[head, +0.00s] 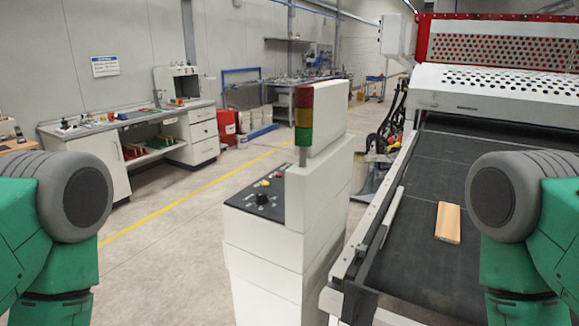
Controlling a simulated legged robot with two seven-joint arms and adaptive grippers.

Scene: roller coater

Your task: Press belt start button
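A white control cabinet (262,246) stands in the middle of the head view. Its dark top panel (252,208) carries a black knob, a yellow button (265,183) and several small controls near its far edge. I cannot tell which of them is the belt start button. The black conveyor belt (420,190) lies to the right, with a wooden board (448,222) on it. Green and grey parts of my arms show at the left and right edges. Neither gripper is in view.
A signal tower (304,120) with red, amber and green segments rises beside the panel. A white and red machine housing (495,90) stands over the belt's far end. Workbenches (125,120) line the left wall. The floor left of the cabinet is free, with a yellow line (190,200).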

